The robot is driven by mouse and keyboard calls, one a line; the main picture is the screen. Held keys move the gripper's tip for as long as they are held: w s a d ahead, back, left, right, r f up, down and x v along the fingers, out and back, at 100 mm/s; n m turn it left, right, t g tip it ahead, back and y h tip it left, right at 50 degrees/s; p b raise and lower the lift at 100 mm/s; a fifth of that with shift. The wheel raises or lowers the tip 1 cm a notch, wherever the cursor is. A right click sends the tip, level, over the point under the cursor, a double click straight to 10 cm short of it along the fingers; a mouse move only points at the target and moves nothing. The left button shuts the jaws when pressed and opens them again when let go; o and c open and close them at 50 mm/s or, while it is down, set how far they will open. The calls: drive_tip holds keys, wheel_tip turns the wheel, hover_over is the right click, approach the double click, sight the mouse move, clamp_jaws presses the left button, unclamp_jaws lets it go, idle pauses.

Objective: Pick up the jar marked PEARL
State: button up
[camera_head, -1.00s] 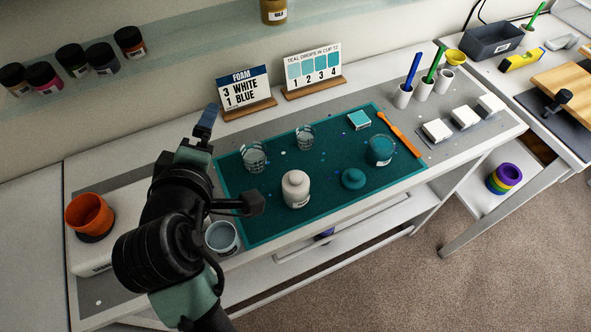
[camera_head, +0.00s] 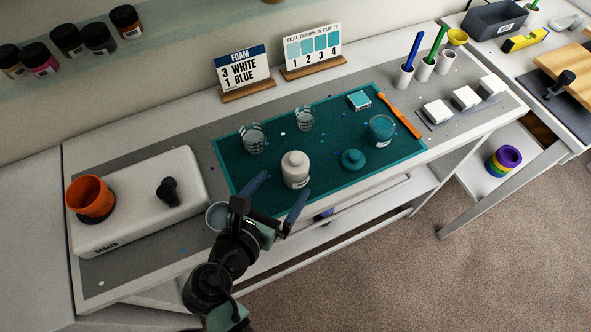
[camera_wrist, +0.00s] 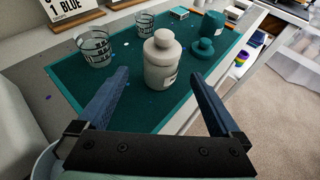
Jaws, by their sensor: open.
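A white-cream lidded jar (camera_head: 296,170) stands upright on the teal mat (camera_head: 232,176), near its front edge; I take it as the pearl one, though its label is too small to read. In the wrist view the jar (camera_wrist: 161,62) stands ahead, between the lines of my two blue fingers. My gripper (camera_head: 280,188) is open and empty, its fingertips just short of the jar on either side. In the wrist view my gripper (camera_wrist: 164,84) spreads wider than the jar.
Two clear cups (camera_head: 253,138) (camera_head: 304,119) stand behind the jar. An open teal jar (camera_head: 381,130) and its teal lid (camera_head: 353,160) are to the right. A pale cup (camera_head: 217,216) is at the left, partly behind my gripper. A white machine (camera_head: 135,205) stands further left.

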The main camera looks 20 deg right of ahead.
sight(289, 180)
drive_tip(key=x, duration=0.3)
drive_tip(key=f+x, duration=0.1)
drive_tip(key=x, duration=0.2)
clamp_jaws()
idle(0.6)
